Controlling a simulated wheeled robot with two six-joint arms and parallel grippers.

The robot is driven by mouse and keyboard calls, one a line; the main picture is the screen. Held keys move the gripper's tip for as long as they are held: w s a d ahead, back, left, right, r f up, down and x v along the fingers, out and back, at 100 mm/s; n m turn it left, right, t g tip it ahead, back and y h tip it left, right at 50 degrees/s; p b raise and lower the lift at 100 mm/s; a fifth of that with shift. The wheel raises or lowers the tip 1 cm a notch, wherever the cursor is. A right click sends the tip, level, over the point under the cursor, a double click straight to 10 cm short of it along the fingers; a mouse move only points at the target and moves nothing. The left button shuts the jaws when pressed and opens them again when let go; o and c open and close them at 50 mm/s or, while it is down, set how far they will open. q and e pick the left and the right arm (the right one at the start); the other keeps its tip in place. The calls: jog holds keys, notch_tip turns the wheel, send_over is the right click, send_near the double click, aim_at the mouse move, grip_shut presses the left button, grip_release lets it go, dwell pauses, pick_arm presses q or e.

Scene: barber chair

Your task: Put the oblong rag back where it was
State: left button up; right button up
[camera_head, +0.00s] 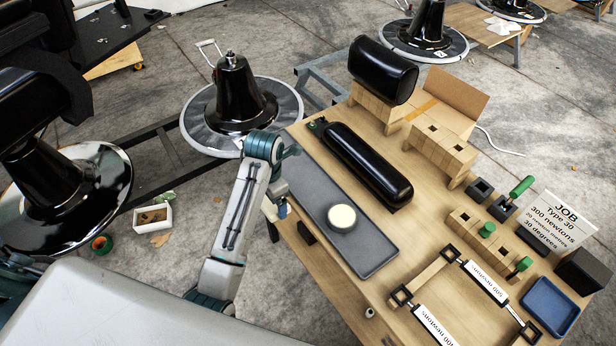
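I cannot make out an oblong rag for certain. A crumpled white cloth-like thing (503,27) lies on a wooden table at the far top right; its shape is too small to tell. My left arm rises from the bottom and bends over at its teal joint. My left gripper (281,210) is at the left edge of the near workbench, beside the grey tray, with its fingers too small and hidden to read. My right gripper is not in view.
The workbench (300,255) bears a grey tray (375,262) with a round cream-topped tin (342,217), a long black cushion (365,165), wooden holders (445,150) and a blue tray (550,306). A white box (152,218) stands on the floor.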

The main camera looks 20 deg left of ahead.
pick_arm(q)
jog(key=p, duration=0.2)
send_over(308, 182)
jog(key=shift+a+f, duration=0.1)
jog(key=shift+f, duration=0.6)
jog(key=shift+w, duration=0.1)
notch_tip(308, 182, down, 3)
jog(key=shift+p, duration=0.3)
jog(key=shift+f, duration=0.25)
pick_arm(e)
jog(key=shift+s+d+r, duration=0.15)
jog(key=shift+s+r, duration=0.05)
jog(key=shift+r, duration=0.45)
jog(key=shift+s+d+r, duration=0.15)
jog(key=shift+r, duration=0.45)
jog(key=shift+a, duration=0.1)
pick_arm(q)
jog(key=shift+f, duration=0.2)
jog(key=o, duration=0.7)
jog(key=shift+r, duration=0.15)
